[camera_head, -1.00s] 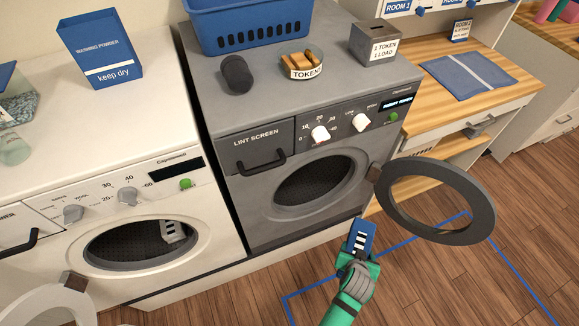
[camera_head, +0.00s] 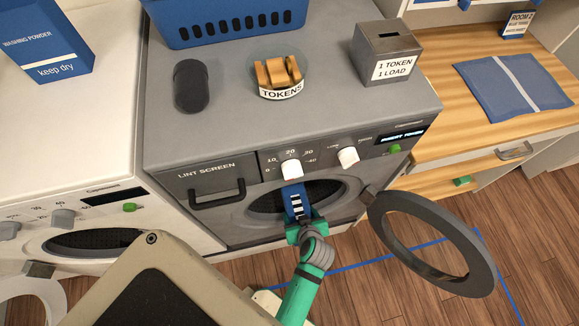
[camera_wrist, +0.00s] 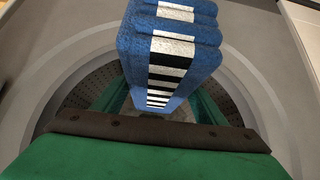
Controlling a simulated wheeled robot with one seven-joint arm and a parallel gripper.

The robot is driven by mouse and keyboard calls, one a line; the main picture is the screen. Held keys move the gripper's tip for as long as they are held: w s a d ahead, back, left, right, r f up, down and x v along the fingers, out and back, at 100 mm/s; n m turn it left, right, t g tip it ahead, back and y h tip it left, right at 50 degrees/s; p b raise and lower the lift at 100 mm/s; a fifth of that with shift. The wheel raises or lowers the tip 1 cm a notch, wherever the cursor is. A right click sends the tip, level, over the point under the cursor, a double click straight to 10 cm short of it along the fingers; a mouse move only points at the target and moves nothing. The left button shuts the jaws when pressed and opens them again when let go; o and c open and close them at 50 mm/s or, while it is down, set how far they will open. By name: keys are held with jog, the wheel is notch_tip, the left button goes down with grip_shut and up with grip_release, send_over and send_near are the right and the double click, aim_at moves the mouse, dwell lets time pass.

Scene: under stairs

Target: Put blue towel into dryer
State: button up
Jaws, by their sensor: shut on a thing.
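A folded blue towel (camera_head: 296,201) with white and black stripes is held upright in my gripper (camera_head: 303,225). In the wrist view the blue towel (camera_wrist: 168,50) stands between the green fingers of my gripper (camera_wrist: 165,105). The grey dryer (camera_head: 200,150) has its round door (camera_head: 440,240) swung open to the right. The towel is in front of the dryer's opening (camera_head: 325,196) and overlaps it in the head view. In the wrist view the dark perforated drum (camera_wrist: 90,88) shows behind the towel. I cannot tell whether the towel's edge passes the rim.
A white washer (camera_head: 95,190) with an open door stands at the left. A blue basket (camera_head: 235,22), a dark grey cylinder (camera_head: 190,86), a token bowl (camera_head: 280,76) and a token box (camera_head: 387,55) stand on the dryer. A flat blue towel (camera_head: 510,85) lies on the wooden counter.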

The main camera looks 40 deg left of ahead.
jog(key=shift+a+f, duration=0.25)
jog(key=shift+a, duration=0.15)
jog(key=w+a, duration=1.2)
jog(key=a, duration=0.2)
jog(key=f, duration=0.6)
jog(key=shift+w+a+f, duration=0.15)
jog(key=shift+a, duration=0.1)
jog(key=shift+w+a+f, duration=0.1)
jog(key=shift+a+f, duration=0.05)
jog(key=shift+f, duration=0.25)
jog(key=shift+f, duration=0.15)
jog(key=o, duration=1.5)
